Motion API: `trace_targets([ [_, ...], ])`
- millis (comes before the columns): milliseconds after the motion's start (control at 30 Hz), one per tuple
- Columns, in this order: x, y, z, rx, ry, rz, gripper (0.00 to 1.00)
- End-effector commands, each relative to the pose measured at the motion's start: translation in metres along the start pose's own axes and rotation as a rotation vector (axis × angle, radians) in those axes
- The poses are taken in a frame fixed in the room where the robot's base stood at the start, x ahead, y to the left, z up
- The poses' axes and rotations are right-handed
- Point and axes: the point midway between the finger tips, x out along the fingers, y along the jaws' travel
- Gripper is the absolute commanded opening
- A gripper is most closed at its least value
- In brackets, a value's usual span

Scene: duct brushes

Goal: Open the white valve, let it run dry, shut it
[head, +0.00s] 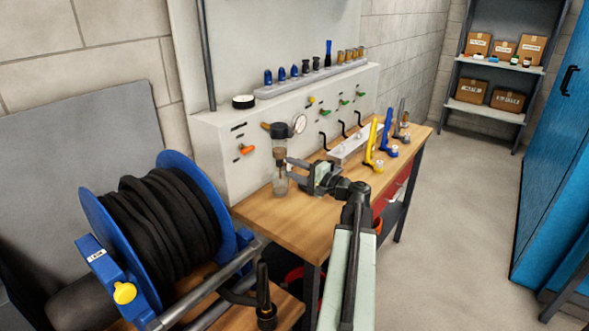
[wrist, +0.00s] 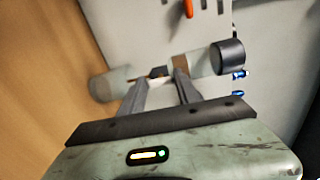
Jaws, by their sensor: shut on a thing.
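A filter unit with a dark head (head: 278,130) and a clear bowl (head: 280,156) hangs at the near end of the grey panel. A small clear jar (head: 280,186) is below it on the bench. My gripper (head: 288,164) reaches in from the right, its fingers at the gap between bowl and jar. In the wrist view my gripper (wrist: 158,75) is shut on a small part there, mostly hidden by the fingers. The bowl with brownish liquid (wrist: 195,62) is right of the fingers and the jar (wrist: 105,87) left. I cannot make out the white valve clearly.
A gauge (head: 299,124) is close beside the filter head. An orange lever (head: 246,149) is on the panel. Yellow (head: 373,145) and blue (head: 387,132) tools stand farther along the wooden bench (head: 305,222). A hose reel (head: 160,235) stands at the left front.

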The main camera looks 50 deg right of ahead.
Motion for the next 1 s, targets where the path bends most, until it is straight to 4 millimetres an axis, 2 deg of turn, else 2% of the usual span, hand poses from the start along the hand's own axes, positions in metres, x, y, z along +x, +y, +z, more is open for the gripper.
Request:
trace_targets([
  [233, -0.001, 0.002, 0.000, -0.002, -0.001, 0.006, 0.00],
  [267, -0.001, 0.002, 0.000, -0.002, -0.001, 0.006, 0.46],
  [300, -0.001, 0.002, 0.000, -0.001, -0.001, 0.005, 0.58],
  [333, -0.001, 0.002, 0.000, -0.001, -0.001, 0.005, 0.60],
  [667, -0.004, 0.001, 0.000, 0.000, 0.000, 0.002, 0.60],
  [1000, -0.065, 0.001, 0.001, 0.000, 0.002, 0.003, 0.60],
])
